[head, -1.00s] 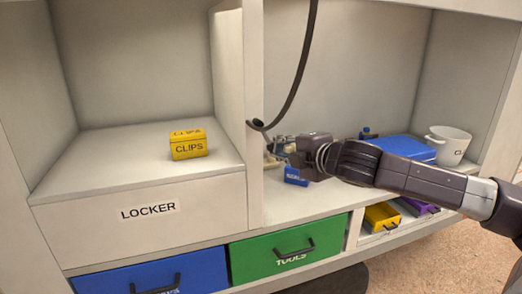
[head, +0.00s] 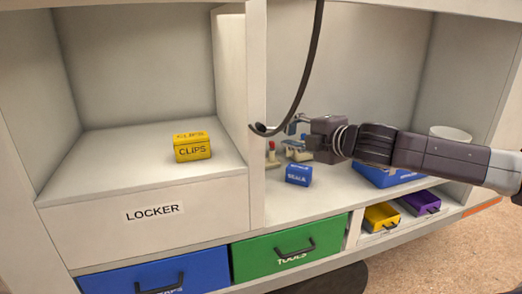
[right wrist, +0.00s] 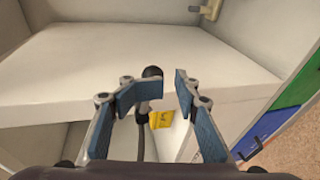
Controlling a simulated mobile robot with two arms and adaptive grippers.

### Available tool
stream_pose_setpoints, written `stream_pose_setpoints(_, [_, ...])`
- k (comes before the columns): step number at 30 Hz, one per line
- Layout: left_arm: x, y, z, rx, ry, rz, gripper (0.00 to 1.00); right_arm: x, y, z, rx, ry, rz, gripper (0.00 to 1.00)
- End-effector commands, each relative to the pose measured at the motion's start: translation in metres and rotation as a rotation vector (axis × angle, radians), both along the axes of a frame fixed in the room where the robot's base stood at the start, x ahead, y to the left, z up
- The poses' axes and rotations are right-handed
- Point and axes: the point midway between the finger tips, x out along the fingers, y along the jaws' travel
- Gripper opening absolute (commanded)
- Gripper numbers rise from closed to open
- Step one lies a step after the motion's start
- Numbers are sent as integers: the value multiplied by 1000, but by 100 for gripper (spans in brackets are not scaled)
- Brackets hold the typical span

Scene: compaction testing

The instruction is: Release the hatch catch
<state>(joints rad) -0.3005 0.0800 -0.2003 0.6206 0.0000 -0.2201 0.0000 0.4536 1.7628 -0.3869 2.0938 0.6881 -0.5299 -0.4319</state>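I cannot identify a hatch catch for certain in either view. A dark cable (head: 311,70) hangs in front of the shelf unit. Its lower end curves left to a dark tip (head: 257,129) at the upright divider. In the right wrist view a black rounded cable end (right wrist: 152,73) shows between and beyond the fingertips, with no clear contact. My right gripper (head: 300,126) is to the right of the divider, above the right shelf. In the right wrist view its blue-padded fingers (right wrist: 153,85) are apart and empty. My left gripper is out of view.
A yellow CLIPS box (head: 192,148) sits on the LOCKER (head: 140,230). A blue box (head: 298,175) and small items, one red-topped (head: 271,152), lie below my right gripper. A blue container (head: 383,177) and white bucket (head: 452,133) are partly behind my arm. Drawers (head: 290,255) line the bottom.

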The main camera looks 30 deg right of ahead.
Motion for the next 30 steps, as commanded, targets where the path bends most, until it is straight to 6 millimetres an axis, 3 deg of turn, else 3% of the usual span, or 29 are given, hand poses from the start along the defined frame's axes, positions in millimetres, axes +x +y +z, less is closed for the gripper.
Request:
stream_pose_setpoints(11, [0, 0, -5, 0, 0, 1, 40, -3, -1, -2, -3, 3, -1, 35])
stream_pose_setpoints(16, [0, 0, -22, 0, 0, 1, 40, -23, -2, 0, -8, 2, -6, 35])
stream_pose_setpoints(24, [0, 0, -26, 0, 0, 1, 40, -52, 0, 12, -4, 3, -4, 35])
stream_pose_setpoints(30, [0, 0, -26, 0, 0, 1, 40, -59, 1, 13, 0, 5, -3, 35])
